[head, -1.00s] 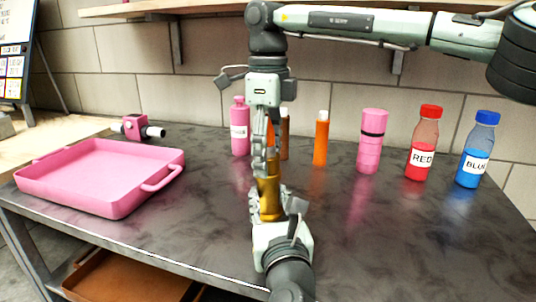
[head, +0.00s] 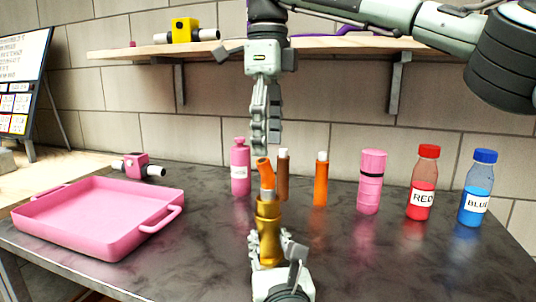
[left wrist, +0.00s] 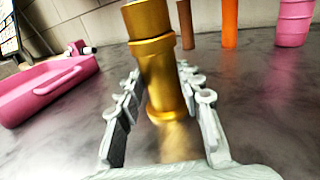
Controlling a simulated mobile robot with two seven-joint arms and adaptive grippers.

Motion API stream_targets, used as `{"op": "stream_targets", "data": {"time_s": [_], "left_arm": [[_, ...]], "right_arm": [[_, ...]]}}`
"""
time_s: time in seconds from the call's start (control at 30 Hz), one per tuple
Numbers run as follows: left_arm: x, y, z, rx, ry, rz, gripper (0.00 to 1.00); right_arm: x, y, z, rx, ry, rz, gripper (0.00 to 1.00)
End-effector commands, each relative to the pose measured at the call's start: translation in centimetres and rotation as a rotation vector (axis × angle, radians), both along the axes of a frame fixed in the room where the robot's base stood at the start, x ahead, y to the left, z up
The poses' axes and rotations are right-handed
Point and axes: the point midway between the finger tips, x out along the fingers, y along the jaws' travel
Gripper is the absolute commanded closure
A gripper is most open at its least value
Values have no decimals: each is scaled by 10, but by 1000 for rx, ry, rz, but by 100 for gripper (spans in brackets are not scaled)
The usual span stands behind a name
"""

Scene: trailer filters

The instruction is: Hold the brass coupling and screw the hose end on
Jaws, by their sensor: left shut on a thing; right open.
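The brass coupling (head: 268,230) stands upright between the fingers of my left gripper (head: 268,250), which is shut on it. The coupling also shows in the left wrist view (left wrist: 157,65), a little tilted there. The orange hose end (head: 266,175) sits at the top of the coupling, with a pale band above the brass and a bent upper part. I cannot tell how firmly it is seated. My right gripper (head: 266,145) hangs above the hose end, pointing down, apart from it and empty. It looks narrow from this side but is open.
A pink tray (head: 45,218) and a pink fitting (head: 137,166) are at the left. Behind are a pink bottle (head: 240,170), brown (head: 282,178) and orange (head: 320,180) tubes, a pink container (head: 370,182), red (head: 422,185) and blue (head: 477,190) bottles. A shelf (head: 140,50) is above.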

Motion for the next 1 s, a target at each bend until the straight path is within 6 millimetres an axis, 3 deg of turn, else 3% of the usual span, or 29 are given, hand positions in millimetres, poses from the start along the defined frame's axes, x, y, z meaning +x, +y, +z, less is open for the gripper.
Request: {"op": "stream_targets", "data": {"time_s": [0.27,0.3,0.47,0.8,1.0], "left_arm": [[0,0,1,0,-1,0,100],[0,0,1,0,-1,0,62],[0,0,0,0,-1,0,42],[-2,0,0,0,0,0,40],[-27,-5,-1,-4,4,-3,40]], "right_arm": [[0,0,2,0,1,0,39],[0,0,2,0,1,0,39],[0,0,2,0,1,0,39],[0,0,1,0,1,0,39],[0,0,1,0,1,0,39]]}}
